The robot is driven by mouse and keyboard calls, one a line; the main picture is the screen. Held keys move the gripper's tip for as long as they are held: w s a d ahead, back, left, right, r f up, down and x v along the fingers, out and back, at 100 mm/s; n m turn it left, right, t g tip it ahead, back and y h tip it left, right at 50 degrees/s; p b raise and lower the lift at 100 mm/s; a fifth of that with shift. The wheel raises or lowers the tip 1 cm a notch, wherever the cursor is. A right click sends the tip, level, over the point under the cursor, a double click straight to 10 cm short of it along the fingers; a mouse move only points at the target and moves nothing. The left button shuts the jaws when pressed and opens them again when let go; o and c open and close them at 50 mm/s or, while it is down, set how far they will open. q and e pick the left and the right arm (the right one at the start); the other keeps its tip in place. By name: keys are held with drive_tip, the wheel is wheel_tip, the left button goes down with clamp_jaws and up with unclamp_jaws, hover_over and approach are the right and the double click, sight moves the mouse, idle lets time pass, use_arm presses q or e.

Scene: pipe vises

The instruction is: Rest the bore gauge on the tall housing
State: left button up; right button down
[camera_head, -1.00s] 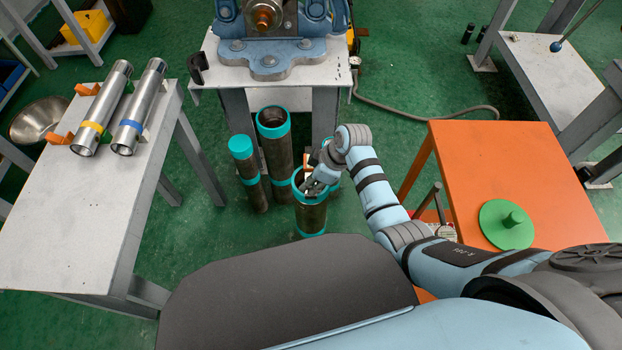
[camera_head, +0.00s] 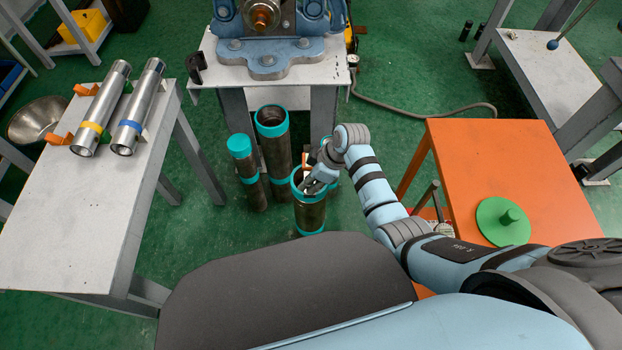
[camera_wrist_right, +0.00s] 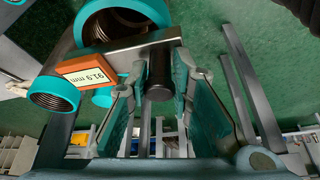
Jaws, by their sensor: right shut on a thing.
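My right gripper (camera_head: 309,186) is above or at the open top of the front teal-rimmed pipe (camera_head: 310,214); the exact gap is hidden. In the right wrist view the gripper (camera_wrist_right: 160,72) is shut on the dark grip of the bore gauge (camera_wrist_right: 92,68), which has an orange display block reading 91.9 mm and a grey bar. In the head view only a small orange bit of the gauge (camera_head: 307,160) shows. The tallest-looking teal-rimmed pipe (camera_head: 277,152), likely the tall housing, stands upright behind, open at the top. My left gripper is out of view.
A shorter teal-topped pipe (camera_head: 250,180) stands at left; another teal piece is partly hidden behind my gripper. A vise (camera_head: 268,58) stands on a bench behind. A white table (camera_head: 70,215) with two steel tubes is left, an orange table (camera_head: 480,155) with a green disc (camera_head: 500,222) right.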

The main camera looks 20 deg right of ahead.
drive_tip(key=shift+f, duration=0.3)
drive_tip(key=c, duration=1.3)
unclamp_jaws()
drive_tip(key=shift+c, duration=0.2)
wheel_tip(320, 180, up, 7)
drive_tip(key=p, duration=0.8)
drive_tip(key=shift+r, duration=0.15)
